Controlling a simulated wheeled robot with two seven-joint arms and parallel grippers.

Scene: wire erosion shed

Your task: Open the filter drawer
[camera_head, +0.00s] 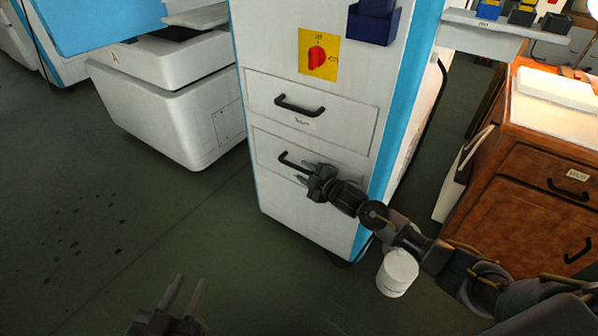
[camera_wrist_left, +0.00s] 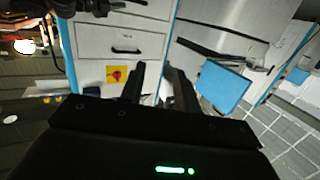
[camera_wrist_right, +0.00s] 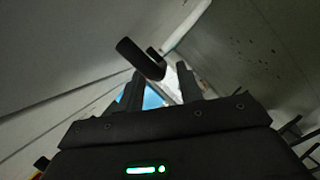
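The white machine cabinet has two drawers stacked in its front. The upper drawer (camera_head: 350,127) is shut, with a dark bar handle (camera_head: 299,106) and a small label too blurred to read. The lower drawer (camera_head: 272,147) also looks shut; its dark handle (camera_head: 290,161) is partly hidden by my right gripper (camera_head: 307,174). I cannot tell which is the filter drawer. In the right wrist view, the right fingers (camera_wrist_right: 158,85) are apart, with a dark handle (camera_wrist_right: 138,57) just ahead of them. My left gripper (camera_head: 188,292) is open and empty, low over the floor.
A red switch on a yellow plate (camera_head: 318,54) and a blue bin (camera_head: 373,24) sit above the drawers. A white canister (camera_head: 397,272) shows beside my right arm. A wooden cabinet (camera_head: 532,205) stands at right, a white machine unit (camera_head: 170,98) at left. Floor in front is clear.

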